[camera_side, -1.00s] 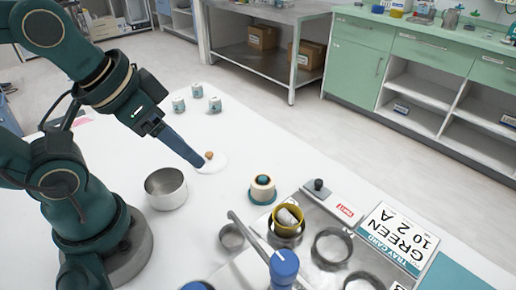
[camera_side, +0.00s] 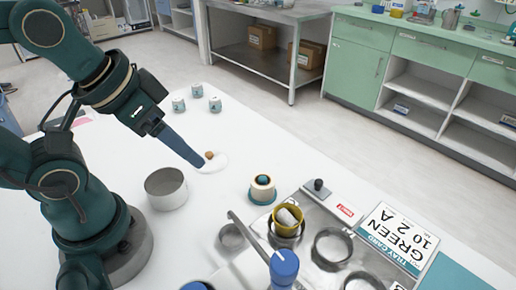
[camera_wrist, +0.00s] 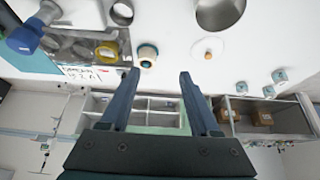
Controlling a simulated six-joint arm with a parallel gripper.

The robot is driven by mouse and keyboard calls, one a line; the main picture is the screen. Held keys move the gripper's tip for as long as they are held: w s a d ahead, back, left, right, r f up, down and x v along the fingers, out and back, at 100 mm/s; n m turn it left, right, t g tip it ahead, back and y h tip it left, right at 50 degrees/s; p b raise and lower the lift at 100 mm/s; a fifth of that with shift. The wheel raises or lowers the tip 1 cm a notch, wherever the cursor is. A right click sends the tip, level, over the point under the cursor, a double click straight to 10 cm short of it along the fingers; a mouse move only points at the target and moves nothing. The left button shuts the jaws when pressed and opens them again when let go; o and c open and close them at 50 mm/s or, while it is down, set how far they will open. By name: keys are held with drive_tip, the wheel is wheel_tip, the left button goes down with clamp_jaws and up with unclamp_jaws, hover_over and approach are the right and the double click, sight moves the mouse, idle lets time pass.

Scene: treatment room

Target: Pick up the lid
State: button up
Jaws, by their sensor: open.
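The lid (camera_side: 218,164) is a flat white disc with a brown knob, lying on the white table in the side view. It also shows in the wrist view (camera_wrist: 198,54), right of centre and beyond the fingertips. My gripper (camera_side: 200,164) appears beside the knob in the side view, over the lid's left part. In the wrist view my gripper (camera_wrist: 158,74) has its two blue fingers wide apart with nothing between them. The gap between the fingertips and the lid cannot be judged.
An open metal pot (camera_side: 166,189) stands left of the lid. A cream and teal round item (camera_side: 262,190) is at its lower right. Several small white containers (camera_side: 196,91) stand behind. A tray (camera_side: 318,205) with rings and a yellow cup (camera_side: 288,220) lies at front right.

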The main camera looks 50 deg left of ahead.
drive_tip(key=shift+o, duration=0.3)
drive_tip(key=o, duration=0.5)
drive_tip(key=shift+o, duration=0.2)
drive_tip(key=n+g, duration=0.6)
drive_tip(key=n, duration=0.3)
hover_over(209, 153)
wheel_tip(209, 153, down, 11)
drive_tip(key=shift+r, duration=0.2)
drive_tip(key=shift+f, duration=2.4)
